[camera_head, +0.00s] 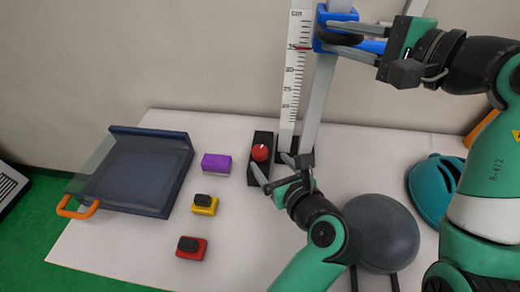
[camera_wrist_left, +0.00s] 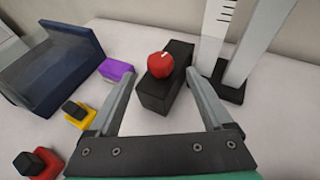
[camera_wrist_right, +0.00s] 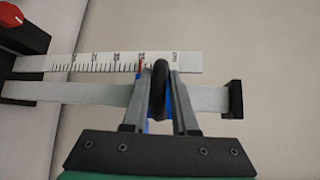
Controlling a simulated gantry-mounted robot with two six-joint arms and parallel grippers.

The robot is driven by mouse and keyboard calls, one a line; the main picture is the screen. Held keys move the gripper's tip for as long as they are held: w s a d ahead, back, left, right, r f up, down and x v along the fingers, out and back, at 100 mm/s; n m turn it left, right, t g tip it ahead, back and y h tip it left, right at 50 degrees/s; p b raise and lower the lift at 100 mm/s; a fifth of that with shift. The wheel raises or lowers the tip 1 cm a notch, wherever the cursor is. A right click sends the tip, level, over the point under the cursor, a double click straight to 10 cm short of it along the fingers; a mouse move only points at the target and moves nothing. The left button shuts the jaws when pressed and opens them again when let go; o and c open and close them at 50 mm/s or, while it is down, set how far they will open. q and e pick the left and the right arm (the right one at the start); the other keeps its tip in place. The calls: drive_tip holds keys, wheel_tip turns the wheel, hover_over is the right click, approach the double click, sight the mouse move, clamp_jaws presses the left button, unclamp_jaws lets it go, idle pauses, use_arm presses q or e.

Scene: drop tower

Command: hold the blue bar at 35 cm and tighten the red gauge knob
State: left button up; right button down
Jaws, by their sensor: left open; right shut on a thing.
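The blue bar (camera_head: 372,45) sits on a grey upright post (camera_head: 318,100) beside a white cm scale (camera_head: 294,80), about level with the red mark near 35. My right gripper (camera_head: 381,48) is shut on the bar; the right wrist view shows blue (camera_wrist_right: 168,105) and a black rounded part (camera_wrist_right: 160,85) between the fingers. The red gauge knob (camera_head: 260,152) tops a black block (camera_head: 260,175) by the scale's foot; it also shows in the left wrist view (camera_wrist_left: 161,66). My left gripper (camera_head: 270,163) is open near the knob, its fingers pointing toward it.
A grey dome (camera_head: 385,232) and a teal helmet (camera_head: 428,190) stand right.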

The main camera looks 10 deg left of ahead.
sight(261, 152)
use_arm(q)
drive_tip(key=x, duration=0.8)
drive_tip(key=shift+a, duration=0.1)
clamp_jaws()
